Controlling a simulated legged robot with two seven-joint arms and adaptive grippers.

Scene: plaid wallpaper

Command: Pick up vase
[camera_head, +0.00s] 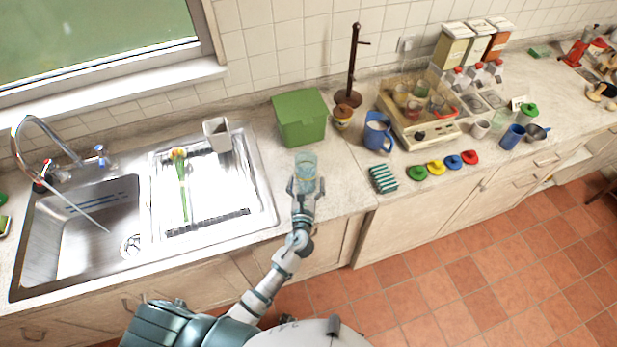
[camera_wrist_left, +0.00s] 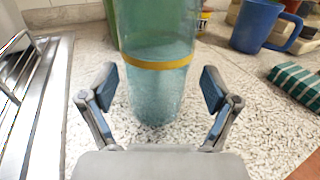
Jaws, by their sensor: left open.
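The vase (camera_head: 306,167) is a clear, bluish glass cylinder with a yellow band, standing upright on the counter in front of the green box. It also shows large in the left wrist view (camera_wrist_left: 158,90), straight ahead. My left gripper (camera_head: 304,186) is at the near side of the vase. In the left wrist view the two fingers (camera_wrist_left: 160,90) are spread wide, with the lower part of the vase between or just beyond them. No contact shows on either side. My right gripper is not in view.
A green box (camera_head: 300,117) stands behind the vase. The steel sink and drainboard (camera_head: 262,200) lie to the left. A blue pitcher (camera_head: 377,132) and a green striped sponge (camera_head: 383,178) are to the right. Bare counter (camera_head: 345,190) lies beside the vase.

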